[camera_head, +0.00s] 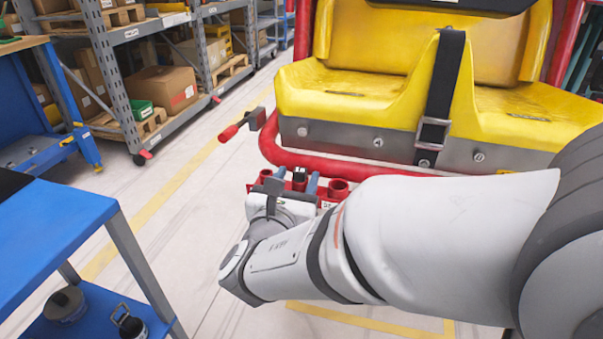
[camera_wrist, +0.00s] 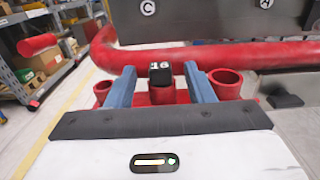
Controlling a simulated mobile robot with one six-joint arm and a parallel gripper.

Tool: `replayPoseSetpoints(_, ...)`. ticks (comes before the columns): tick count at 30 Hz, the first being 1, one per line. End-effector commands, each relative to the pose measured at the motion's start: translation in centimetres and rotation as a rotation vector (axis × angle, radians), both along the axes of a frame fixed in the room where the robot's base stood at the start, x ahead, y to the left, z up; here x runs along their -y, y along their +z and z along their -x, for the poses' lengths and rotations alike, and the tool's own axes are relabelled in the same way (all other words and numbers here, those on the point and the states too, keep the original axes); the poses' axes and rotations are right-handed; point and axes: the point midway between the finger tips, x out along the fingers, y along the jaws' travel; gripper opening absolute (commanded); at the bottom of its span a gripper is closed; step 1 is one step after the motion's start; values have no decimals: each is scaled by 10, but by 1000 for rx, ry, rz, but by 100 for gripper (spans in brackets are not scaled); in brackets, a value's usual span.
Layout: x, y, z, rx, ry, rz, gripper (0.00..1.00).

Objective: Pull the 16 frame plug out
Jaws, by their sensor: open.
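The 16 frame plug (camera_wrist: 160,74) is a black block with a white "16" on top. In the wrist view it stands upright in the middle red socket (camera_wrist: 162,95). It also shows in the head view (camera_head: 299,173). My gripper (camera_wrist: 161,82) is open, with one blue-grey finger on each side of the plug and a small gap to each. In the head view my gripper (camera_head: 291,186) is at the red socket bracket below the yellow seat. The lower part of the plug is hidden in the socket.
Two empty red sockets, left (camera_wrist: 102,88) and right (camera_wrist: 226,84), flank the middle one. A red frame tube (camera_wrist: 200,56) runs just behind. The yellow seat (camera_head: 400,90) is above. A blue table (camera_head: 50,230) stands at left, with open floor between.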

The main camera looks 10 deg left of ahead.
Motion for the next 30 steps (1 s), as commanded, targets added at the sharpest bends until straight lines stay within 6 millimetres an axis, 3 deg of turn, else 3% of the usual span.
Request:
replayPoseSetpoints(6,2,-1,-21,0,-3,-1,48)
replayPoseSetpoints(16,2,0,-24,0,-2,0,47)
replayPoseSetpoints(30,3,0,-24,-1,-3,-1,9)
